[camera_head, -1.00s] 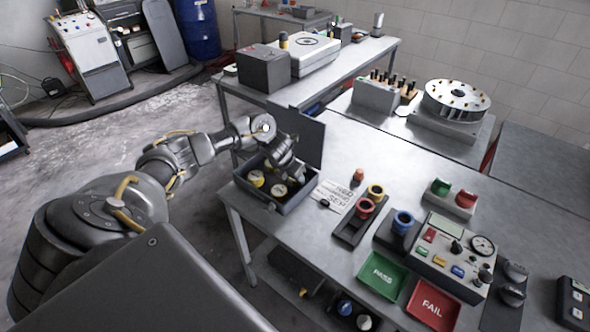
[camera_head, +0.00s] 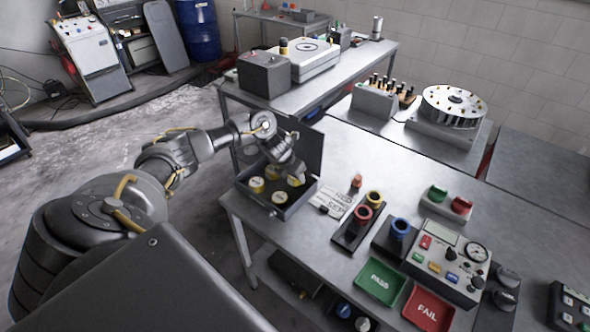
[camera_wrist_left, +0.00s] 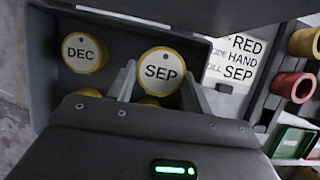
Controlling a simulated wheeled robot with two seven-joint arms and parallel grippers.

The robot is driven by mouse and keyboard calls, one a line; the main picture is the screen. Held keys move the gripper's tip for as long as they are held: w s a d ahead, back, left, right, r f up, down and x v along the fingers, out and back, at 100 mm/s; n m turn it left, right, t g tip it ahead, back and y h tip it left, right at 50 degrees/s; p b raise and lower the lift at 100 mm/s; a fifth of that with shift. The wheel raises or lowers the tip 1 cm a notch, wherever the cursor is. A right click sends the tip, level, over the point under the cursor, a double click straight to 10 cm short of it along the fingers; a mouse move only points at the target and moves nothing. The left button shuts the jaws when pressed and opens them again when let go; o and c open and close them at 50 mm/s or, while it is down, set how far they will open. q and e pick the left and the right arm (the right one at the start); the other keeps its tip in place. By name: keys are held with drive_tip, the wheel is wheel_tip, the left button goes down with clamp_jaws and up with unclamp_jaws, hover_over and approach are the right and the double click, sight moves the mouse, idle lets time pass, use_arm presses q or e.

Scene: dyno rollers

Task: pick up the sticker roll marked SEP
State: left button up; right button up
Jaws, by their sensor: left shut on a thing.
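The sticker roll marked SEP (camera_wrist_left: 161,72) is a white disc with a yellow rim, in the dark open box. In the left wrist view my left gripper (camera_wrist_left: 160,86) has a finger on each side of it and is shut on it. In the head view the gripper (camera_head: 297,174) reaches into the right side of the box (camera_head: 285,212), and the roll shows under it (camera_head: 295,182). A roll marked DEC (camera_wrist_left: 84,52) sits to the left. Other rolls are partly hidden behind the gripper. My right gripper is not in view.
The box has a raised lid (camera_head: 311,148). A card reading RED, HAND, SEP (camera_head: 338,204) lies to its right. Beyond it are a holder with red and yellow rings (camera_head: 363,214), a green PASS tray (camera_head: 380,281) and a red FAIL tray (camera_head: 428,308).

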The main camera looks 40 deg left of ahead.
use_arm(q)
drive_tip(key=shift+r+p, duration=1.25)
drive_tip(key=shift+r, duration=0.6)
